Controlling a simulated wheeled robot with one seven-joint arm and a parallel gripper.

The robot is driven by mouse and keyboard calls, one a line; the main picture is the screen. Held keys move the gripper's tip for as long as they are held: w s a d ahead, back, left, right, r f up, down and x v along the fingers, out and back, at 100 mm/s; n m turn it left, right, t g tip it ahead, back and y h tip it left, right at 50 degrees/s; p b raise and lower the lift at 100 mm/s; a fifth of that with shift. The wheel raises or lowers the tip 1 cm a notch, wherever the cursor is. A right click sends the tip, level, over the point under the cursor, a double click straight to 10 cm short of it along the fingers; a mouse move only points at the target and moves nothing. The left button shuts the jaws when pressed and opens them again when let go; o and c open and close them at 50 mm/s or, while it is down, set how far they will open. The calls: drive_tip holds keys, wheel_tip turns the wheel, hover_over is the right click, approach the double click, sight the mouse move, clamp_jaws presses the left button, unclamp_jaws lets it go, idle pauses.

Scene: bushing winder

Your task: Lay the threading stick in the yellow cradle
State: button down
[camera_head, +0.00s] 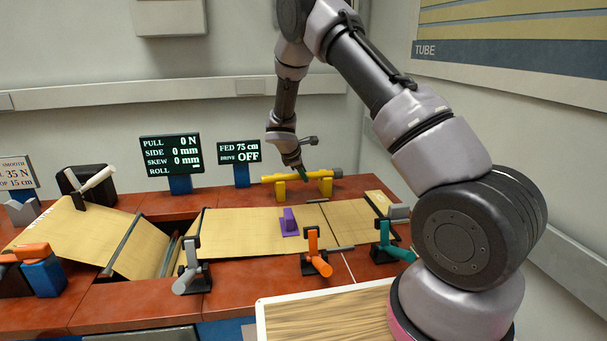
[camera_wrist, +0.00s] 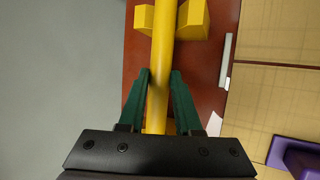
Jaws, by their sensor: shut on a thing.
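The threading stick appears as a long yellow rod (camera_head: 270,179) at the back of the red bench. The yellow cradle (camera_head: 326,188) shows as two yellow posts under it. My gripper (camera_head: 304,174) is shut on the rod between the two posts, with its green fingers on either side of it. In the wrist view the rod (camera_wrist: 162,60) runs lengthwise between the fingertips (camera_wrist: 161,80) and passes over a cradle post (camera_wrist: 194,20). I cannot tell whether the rod rests in the posts or is slightly above them. The rod's near end is hidden by my gripper.
A tan sheet (camera_head: 250,232) covers the bench in front, with a purple block (camera_head: 289,224) on it. Orange (camera_head: 314,255), teal (camera_head: 388,246) and grey (camera_head: 190,262) levers stand along its front. Display screens (camera_head: 239,152) stand left of the cradle. A wall is close behind.

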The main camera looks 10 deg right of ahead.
drive_tip(key=shift+f, duration=0.35)
drive_tip(key=c, duration=0.5)
unclamp_jaws()
drive_tip(key=v, duration=1)
drive_tip(key=shift+s+a+r, duration=0.15)
drive_tip(key=shift+r, duration=0.15)
